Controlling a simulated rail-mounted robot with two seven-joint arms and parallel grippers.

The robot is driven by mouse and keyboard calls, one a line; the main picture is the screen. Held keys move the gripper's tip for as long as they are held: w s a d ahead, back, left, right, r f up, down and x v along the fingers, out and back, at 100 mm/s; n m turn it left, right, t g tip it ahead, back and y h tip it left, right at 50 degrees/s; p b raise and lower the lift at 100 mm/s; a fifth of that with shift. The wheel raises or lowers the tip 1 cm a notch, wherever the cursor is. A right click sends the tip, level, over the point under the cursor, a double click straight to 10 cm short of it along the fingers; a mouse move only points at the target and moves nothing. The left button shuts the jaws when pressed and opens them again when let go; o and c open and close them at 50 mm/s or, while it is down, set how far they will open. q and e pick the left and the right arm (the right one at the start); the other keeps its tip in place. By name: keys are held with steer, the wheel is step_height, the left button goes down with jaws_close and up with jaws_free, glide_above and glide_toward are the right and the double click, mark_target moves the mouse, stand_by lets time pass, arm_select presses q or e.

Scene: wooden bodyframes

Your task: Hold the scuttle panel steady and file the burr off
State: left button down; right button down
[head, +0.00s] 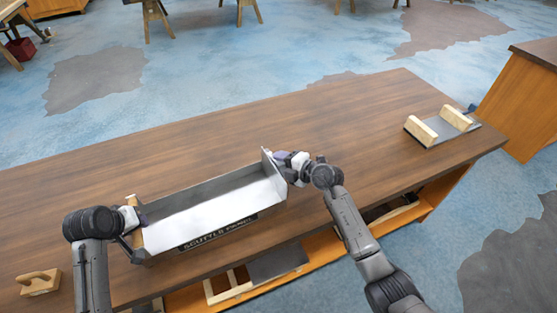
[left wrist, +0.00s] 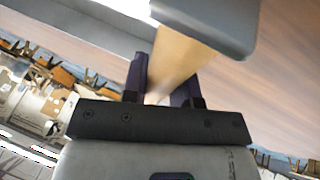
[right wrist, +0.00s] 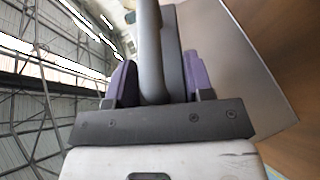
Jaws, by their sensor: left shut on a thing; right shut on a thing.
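The scuttle panel (head: 205,209) is a long silver metal tray with raised ends, lying on the wooden bench with its dark name label facing the front. My left gripper (head: 131,221) is at its left end. In the left wrist view its fingers (left wrist: 165,92) are shut on a pale wooden piece (left wrist: 180,55) with a grey cap. My right gripper (head: 282,160) is at the panel's raised right end. In the right wrist view its fingers (right wrist: 155,85) are shut on a rounded grey bar (right wrist: 149,50), beside a pale metal face. Whether either gripped part belongs to the panel is unclear. No burr is discernible.
Two wooden blocks on a grey plate (head: 441,126) stand at the far right. Parts lie on a lower shelf (head: 275,263).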

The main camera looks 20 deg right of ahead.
steer(key=s, duration=0.5)
steer(key=shift+s+d, duration=0.15)
steer(key=shift+s, duration=0.05)
stand_by(0.4)
steer(key=shift+d, duration=0.1)
steer(key=d, duration=0.6)
steer(key=shift+w, duration=0.3)
steer(key=shift+d, duration=0.15)
stand_by(0.3)
steer(key=d, duration=0.2)
steer(key=shift+w+d, duration=0.15)
steer(key=shift+d, duration=0.25)
steer(key=shift+a, duration=0.1)
stand_by(0.3)
steer(key=a, duration=0.7)
steer(key=shift+s, duration=0.45)
